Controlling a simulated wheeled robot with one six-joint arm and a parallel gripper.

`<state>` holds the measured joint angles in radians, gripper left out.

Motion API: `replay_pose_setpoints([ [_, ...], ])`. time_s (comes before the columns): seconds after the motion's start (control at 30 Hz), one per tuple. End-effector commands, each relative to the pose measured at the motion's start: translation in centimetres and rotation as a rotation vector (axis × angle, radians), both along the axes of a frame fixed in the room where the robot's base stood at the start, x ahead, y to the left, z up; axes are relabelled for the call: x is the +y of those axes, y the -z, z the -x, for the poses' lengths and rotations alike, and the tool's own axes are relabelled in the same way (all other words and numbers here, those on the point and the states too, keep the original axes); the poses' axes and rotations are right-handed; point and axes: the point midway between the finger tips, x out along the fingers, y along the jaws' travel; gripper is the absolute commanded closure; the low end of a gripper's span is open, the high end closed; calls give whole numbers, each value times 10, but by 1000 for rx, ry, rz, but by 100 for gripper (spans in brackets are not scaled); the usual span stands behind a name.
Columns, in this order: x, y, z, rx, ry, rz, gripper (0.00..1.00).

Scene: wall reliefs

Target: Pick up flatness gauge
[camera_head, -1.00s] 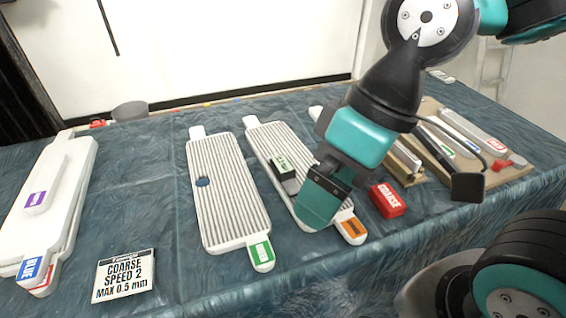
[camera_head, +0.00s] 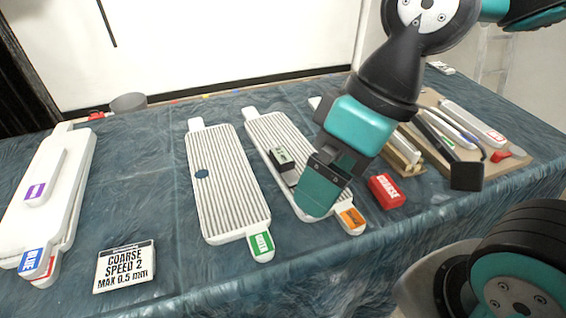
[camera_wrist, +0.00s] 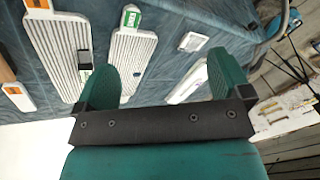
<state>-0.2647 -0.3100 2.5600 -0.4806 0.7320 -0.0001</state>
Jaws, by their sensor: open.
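The likely flatness gauge is a small dark block with a pale green display (camera_head: 284,160), lying on the ribbed white panel with the orange tag (camera_head: 262,128). In the wrist view, the small black and green block (camera_wrist: 84,64) shows on the panel, left of my left finger. My gripper (camera_head: 322,192) hangs over the near part of this panel, to the right of the block in the head view, and partly hides the panel. In the wrist view, my gripper (camera_wrist: 163,75) has its two green fingers wide apart with nothing held between them.
A green-tagged ribbed panel (camera_head: 225,185) lies to the left, with a speed card (camera_head: 125,266) and a stack of white panels (camera_head: 45,200) beyond. A red block (camera_head: 385,191) and a wooden tray of tools (camera_head: 515,168) lie to the right. Bare cloth separates the panels.

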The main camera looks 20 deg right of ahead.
Motion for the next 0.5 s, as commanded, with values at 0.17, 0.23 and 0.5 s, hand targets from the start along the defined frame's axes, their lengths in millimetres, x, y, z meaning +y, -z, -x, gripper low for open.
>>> replay_pose_setpoints([
  [0.17, -2, 19, -42, -29, 95, 28, 21],
  [0.23, -8, 36, -84, -64, 189, 59, 21],
  [0.5, -41, 96, -227, -232, 512, 186, 21],
])
